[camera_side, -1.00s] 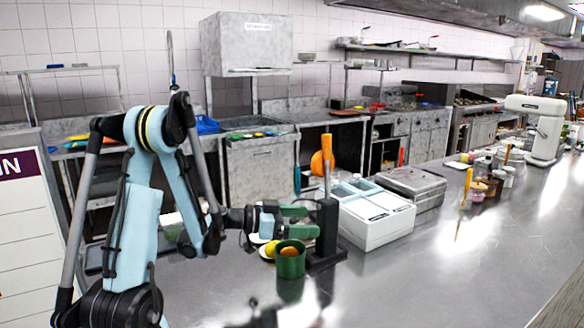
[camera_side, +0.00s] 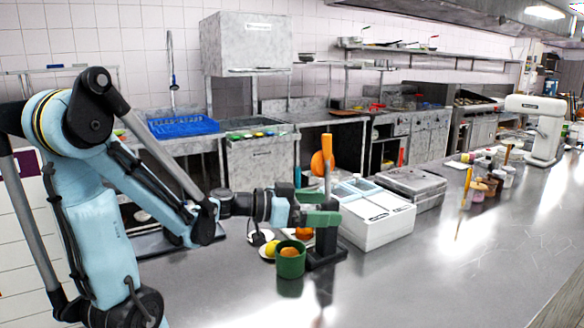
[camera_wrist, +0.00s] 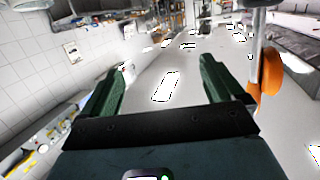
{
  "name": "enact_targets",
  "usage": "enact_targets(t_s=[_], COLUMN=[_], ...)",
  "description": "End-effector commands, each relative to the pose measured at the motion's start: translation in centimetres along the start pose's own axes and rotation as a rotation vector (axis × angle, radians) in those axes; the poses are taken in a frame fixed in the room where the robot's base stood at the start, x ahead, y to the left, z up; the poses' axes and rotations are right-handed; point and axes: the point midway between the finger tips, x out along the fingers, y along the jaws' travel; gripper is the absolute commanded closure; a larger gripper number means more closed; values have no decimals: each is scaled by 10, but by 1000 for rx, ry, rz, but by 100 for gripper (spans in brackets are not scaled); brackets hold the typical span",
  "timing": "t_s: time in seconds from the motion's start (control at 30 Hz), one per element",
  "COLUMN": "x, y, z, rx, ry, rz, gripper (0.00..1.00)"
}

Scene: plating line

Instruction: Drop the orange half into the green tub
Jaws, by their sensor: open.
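The green tub (camera_side: 291,266) stands upright on the steel counter, in front of the black base of a press. A rounded orange piece (camera_side: 291,252) shows inside its mouth; it looks like an orange half, though its cut face cannot be made out. Another orange piece (camera_side: 304,233) shows behind the tub, beneath my gripper. My gripper (camera_side: 326,208) is open, above and behind the tub, beside the press post. In the wrist view my gripper (camera_wrist: 163,75) has its green fingers wide apart with nothing between them. The tub is not in the wrist view.
The press (camera_side: 328,225) has a dark post and orange handle close to my fingers. A yellow lemon (camera_side: 271,247) lies on a pale plate left of the tub. A white bin (camera_side: 376,219) stands right of the press. The counter's front is clear.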

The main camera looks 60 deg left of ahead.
Motion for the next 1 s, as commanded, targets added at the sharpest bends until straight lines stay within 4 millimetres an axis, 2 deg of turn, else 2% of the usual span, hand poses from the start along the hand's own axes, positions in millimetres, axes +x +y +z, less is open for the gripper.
enact_targets(t_s=[0.3, 0.6, 0.87, 1.0], x=[2, 3, 3, 7], y=[26, 34, 36, 54], z=[-16, -21, -20, -8], rx=[1, 1, -3, -36], ry=[-1, -1, -9, -98], rz=[3, 1, 5, 45], gripper=[5, 5, 5, 5])
